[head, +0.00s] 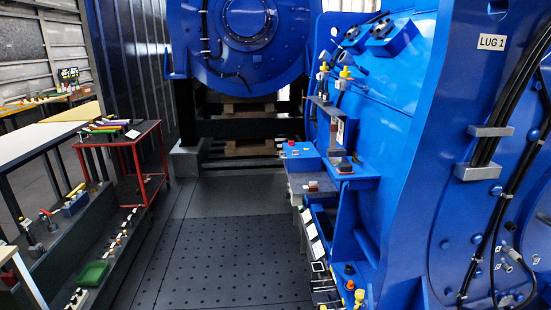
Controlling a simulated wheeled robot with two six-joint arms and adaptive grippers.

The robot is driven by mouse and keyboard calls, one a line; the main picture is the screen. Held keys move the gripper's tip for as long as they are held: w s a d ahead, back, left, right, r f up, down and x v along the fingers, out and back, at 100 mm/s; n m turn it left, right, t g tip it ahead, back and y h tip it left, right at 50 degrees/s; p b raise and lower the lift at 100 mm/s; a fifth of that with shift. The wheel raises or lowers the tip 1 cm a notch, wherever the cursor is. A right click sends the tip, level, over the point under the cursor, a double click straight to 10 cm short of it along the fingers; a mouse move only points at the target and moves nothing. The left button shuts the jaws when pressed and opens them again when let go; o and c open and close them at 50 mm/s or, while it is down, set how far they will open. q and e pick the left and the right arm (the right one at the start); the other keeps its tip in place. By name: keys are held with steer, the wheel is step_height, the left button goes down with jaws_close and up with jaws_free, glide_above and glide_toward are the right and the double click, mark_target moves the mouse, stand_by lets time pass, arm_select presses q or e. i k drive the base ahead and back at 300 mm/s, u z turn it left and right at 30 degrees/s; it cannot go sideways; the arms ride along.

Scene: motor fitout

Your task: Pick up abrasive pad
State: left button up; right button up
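I cannot tell for certain which thing is the abrasive pad. A small brown-red block (312,186) lies on a grey shelf (300,182) beside the blue motor housing. Another dark reddish block (344,168) sits on a blue ledge just right of it. A flat green item (93,273), tray-like or pad-like, lies on the low dark bench at the lower left. All of these are small in the head view. Neither of my grippers is in view.
The big blue motor (400,130) fills the right side. A red-framed cart (143,163) stands at the left, above a low dark bench (60,245) holding several small parts. The perforated dark floor (220,260) between them is clear.

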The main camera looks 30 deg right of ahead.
mark_target(346, 168)
steer(key=u, duration=0.3)
steer(key=i, duration=1.25)
steer(key=z, duration=0.4)
steer(key=i, duration=1)
steer(key=z, duration=0.7)
